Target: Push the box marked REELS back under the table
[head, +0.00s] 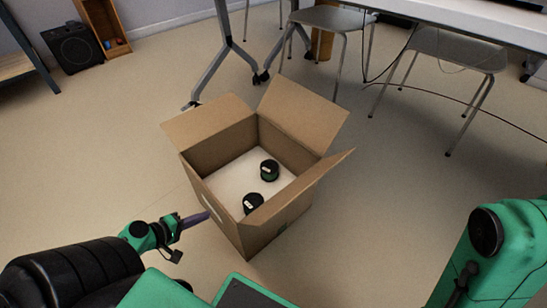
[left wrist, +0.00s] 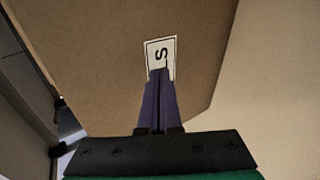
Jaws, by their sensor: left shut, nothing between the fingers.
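An open cardboard box (head: 275,230) stands on the floor in front of the table, its flaps spread. In the left wrist view the shut fingertips (left wrist: 160,72) are in front of a white label (left wrist: 161,50) on the box wall (left wrist: 100,50). The letter S shows; the fingers hide the rest. I cannot tell whether they touch the wall. My right gripper is out of view.
The white table (head: 460,22) stands at the back right, with a grey wheeled leg (head: 222,50) behind the box. Two grey chairs (head: 455,48) stand under its edge, and a cable runs there. A black speaker (head: 72,47) is at the back left. The floor left of the box is clear.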

